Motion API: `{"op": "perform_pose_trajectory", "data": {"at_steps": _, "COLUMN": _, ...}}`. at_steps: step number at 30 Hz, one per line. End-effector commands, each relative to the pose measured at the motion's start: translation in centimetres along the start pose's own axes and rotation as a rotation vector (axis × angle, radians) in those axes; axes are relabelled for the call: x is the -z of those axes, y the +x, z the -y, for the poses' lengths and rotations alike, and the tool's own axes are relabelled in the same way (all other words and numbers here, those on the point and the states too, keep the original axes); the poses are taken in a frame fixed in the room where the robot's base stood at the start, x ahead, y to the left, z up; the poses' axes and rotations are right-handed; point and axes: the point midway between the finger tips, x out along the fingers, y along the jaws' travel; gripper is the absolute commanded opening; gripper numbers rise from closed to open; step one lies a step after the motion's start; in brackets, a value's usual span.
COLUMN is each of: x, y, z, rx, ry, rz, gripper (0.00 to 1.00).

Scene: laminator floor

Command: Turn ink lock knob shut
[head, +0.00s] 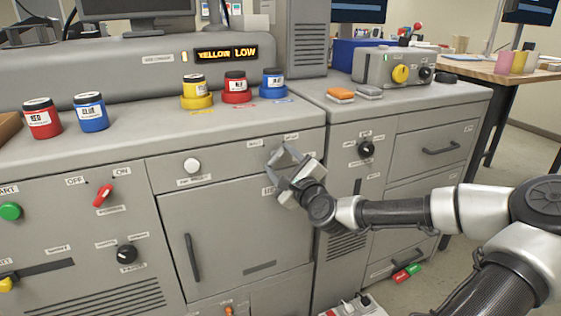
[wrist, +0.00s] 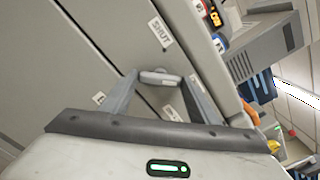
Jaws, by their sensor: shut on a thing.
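The ink lock knob (wrist: 153,76) is a small light grey knob on the grey machine front, seen between my fingers in the wrist view. A label reading SHUT (wrist: 160,32) is on the panel near it. My gripper (head: 285,166) is at the upper right of the machine's front, and its two fingers are closed on the knob. It also shows in the wrist view (wrist: 161,80), a finger on either side of the knob. In the head view my gripper hides the knob. I cannot tell exactly which way the knob is turned.
A display (head: 226,53) reads YELLOW LOW. Yellow (head: 195,86), red (head: 236,83) and blue (head: 272,79) ink jars stand in a row on the machine top. A white button (head: 191,165) and a door handle (head: 192,258) are left of my gripper. A black knob (head: 366,149) is to its right.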

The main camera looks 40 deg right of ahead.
Motion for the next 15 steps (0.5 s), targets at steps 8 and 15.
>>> {"op": "perform_pose_trajectory", "data": {"at_steps": 8, "x": -0.14, "y": 0.01, "z": 0.13, "rx": 0.0, "ry": -0.119, "rz": -0.001, "gripper": 0.32}}
{"op": "perform_pose_trajectory", "data": {"at_steps": 15, "x": -0.2, "y": 0.01, "z": 0.14, "rx": -0.001, "ry": -0.324, "rz": 0.0, "gripper": 0.32}}
